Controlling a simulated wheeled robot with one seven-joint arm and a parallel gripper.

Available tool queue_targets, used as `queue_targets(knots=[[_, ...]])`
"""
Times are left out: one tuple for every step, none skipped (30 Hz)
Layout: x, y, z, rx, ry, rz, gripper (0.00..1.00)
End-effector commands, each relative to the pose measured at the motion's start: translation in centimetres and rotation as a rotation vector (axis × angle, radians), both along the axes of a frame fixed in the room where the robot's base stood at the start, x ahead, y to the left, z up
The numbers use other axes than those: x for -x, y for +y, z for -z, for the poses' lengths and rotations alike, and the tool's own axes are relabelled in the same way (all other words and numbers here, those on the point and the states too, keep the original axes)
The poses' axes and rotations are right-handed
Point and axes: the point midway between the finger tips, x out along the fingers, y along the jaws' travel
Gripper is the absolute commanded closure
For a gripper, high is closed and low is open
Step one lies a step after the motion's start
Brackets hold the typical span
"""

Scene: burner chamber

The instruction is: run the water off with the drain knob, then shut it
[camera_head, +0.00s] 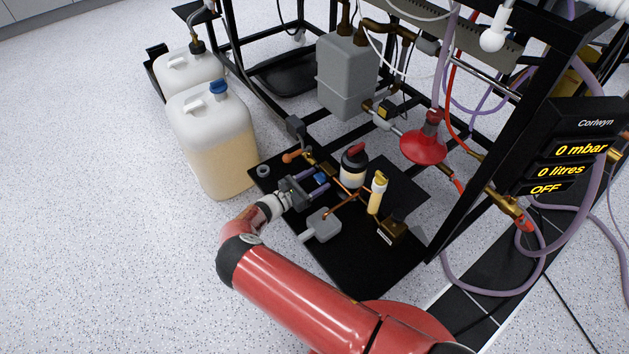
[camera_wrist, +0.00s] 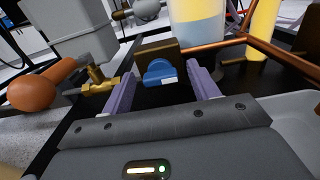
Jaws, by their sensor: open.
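A blue knob (camera_wrist: 160,72) with a small pale mark sits on the front of a dark brown block in the wrist view. I take it to be the drain knob. In the head view it is a small blue spot (camera_head: 320,178), partly crowded by my fingers. My gripper (camera_head: 311,188) is open, its two purple fingers low over the black plate. In the wrist view my gripper (camera_wrist: 161,90) has one finger to each side of the knob, with a gap on both sides. I see no contact. Whether water is running cannot be seen.
An orange-brown rounded handle (camera_wrist: 42,88) is at left. Large jugs (camera_head: 213,135) stand left. The display (camera_head: 565,165) reads 0 mbar, 0 litres, OFF.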

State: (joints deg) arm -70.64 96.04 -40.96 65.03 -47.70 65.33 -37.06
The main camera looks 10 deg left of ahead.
Motion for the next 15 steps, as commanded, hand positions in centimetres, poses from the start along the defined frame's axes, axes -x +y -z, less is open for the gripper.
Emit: queue_targets(knots=[[0.01, 0.01, 0.01, 0.000, 0.000, 0.000, 0.40], [0.01, 0.00, 0.01, 0.000, 0.000, 0.000, 0.43], [0.01, 0.00, 0.01, 0.000, 0.000, 0.000, 0.48], [0.01, 0.00, 0.01, 0.000, 0.000, 0.000, 0.52], [0.01, 0.00, 0.01, 0.000, 0.000, 0.000, 0.56], [0.02, 0.01, 0.01, 0.000, 0.000, 0.000, 0.61], [0.02, 0.01, 0.01, 0.000, 0.000, 0.000, 0.65], [0.02, 0.01, 0.01, 0.000, 0.000, 0.000, 0.69], [0.03, 0.00, 0.01, 0.000, 0.000, 0.000, 0.74], [0.03, 0.00, 0.01, 0.000, 0.000, 0.001, 0.78], [0.03, 0.00, 0.01, 0.000, 0.000, 0.001, 0.82], [0.03, -0.01, 0.02, 0.000, 0.000, 0.001, 0.85], [0.03, -0.01, 0.02, 0.000, 0.000, 0.001, 0.85], [0.04, 0.00, 0.02, -0.001, -0.001, 0.001, 0.85], [0.05, -0.01, 0.04, -0.001, -0.001, 0.001, 0.85]])
